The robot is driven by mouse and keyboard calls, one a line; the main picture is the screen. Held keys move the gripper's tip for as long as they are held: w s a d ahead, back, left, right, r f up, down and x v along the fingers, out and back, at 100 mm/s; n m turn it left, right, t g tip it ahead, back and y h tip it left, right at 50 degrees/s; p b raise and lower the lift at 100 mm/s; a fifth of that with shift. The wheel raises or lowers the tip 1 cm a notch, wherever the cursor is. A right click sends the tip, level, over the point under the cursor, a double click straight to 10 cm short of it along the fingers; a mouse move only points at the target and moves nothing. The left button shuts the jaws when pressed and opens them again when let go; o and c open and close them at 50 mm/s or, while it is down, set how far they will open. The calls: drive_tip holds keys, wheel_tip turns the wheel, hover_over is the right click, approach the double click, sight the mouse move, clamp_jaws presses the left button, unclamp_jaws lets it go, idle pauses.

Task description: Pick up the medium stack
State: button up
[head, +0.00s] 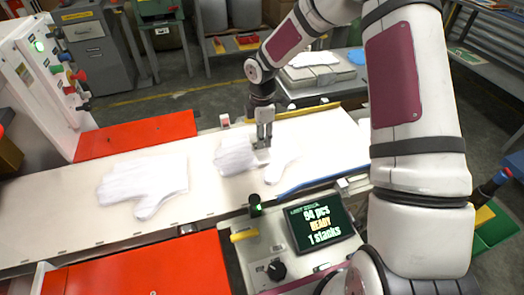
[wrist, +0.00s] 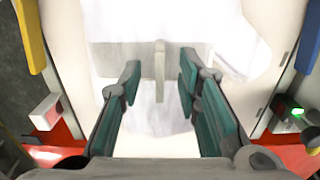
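Two stacks of white gloves lie on the white conveyor belt (head: 60,217) in the head view. One glove stack (head: 143,185) lies at the left, apart from my arm. The other glove stack (head: 236,155) lies nearer the middle, under my gripper (head: 262,150). In the wrist view, my gripper (wrist: 160,95) has its teal-padded fingers spread wide apart, with white glove material (wrist: 150,115) below and between them. I see nothing held. Part of the right stack is hidden behind my gripper. I cannot tell which stack is the medium one.
Red panels (head: 138,135) flank the belt. A control box with colored buttons (head: 70,75) stands at the left. A scale-like table (head: 318,75) holds another white item behind the belt.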

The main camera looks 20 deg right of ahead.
drive_tip(key=shift+f, duration=0.9)
clamp_jaws()
drive_tip(key=shift+r, duration=0.1)
